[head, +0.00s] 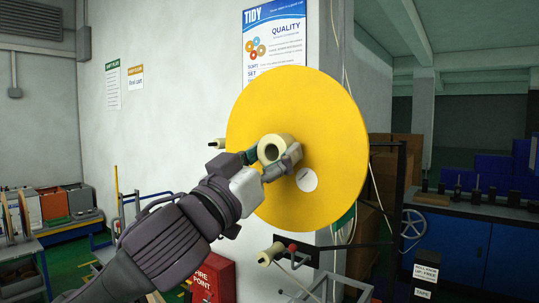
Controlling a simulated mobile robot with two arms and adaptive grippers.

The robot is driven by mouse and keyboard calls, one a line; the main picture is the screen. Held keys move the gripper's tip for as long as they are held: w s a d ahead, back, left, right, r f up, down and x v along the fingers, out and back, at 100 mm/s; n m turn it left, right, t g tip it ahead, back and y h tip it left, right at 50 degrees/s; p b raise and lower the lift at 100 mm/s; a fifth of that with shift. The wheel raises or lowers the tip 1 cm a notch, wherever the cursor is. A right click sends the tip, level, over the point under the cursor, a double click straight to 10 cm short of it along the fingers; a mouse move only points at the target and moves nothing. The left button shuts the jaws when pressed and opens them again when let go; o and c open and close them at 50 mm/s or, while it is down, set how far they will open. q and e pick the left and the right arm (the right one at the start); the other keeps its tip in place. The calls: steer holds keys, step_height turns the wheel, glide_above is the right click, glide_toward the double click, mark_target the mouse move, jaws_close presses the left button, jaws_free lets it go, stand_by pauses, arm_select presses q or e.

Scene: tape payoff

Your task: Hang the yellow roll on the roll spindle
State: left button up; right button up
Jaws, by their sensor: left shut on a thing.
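The yellow roll (330,115) is a large flat disc facing me in the middle of the head view, with a pale hub (272,148) standing out from its face and a white round label. My left gripper (276,162) is at the hub, its fingers on either side, shut on the roll. The roll looks upright and covers much of the frame behind it. I cannot pick out the roll spindle for certain; it may be hidden behind the disc, and I cannot tell whether the roll touches it. My right gripper is not in view.
A pale roller (270,254) with a red knob sticks out below the disc. Another small pale roller (217,143) shows left of it. A handwheel (413,224) and a dark workbench (470,210) stand at right. A red fire box (212,277) is below my arm.

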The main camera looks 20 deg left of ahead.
arm_select(q)
steer(key=shift+w+r, duration=0.1)
steer(key=shift+w, duration=0.15)
steer(key=shift+w+d, duration=0.3)
steer(key=shift+w, duration=0.35)
steer(key=shift+w+d, duration=0.25)
steer(key=shift+w, duration=0.4)
steer(key=shift+w, duration=0.1)
steer(key=shift+w+d+p, duration=0.2)
steer(key=shift+w+d, duration=0.1)
steer(key=shift+w, duration=0.4)
steer(key=shift+w+d+p, duration=0.15)
steer(key=shift+w+d, duration=0.1)
steer(key=shift+w, duration=0.45)
steer(key=shift+w+d, duration=0.1)
steer(key=shift+w, duration=0.25)
steer(key=shift+w+d, duration=0.1)
steer(key=shift+w, duration=0.15)
steer(key=shift+f, duration=0.25)
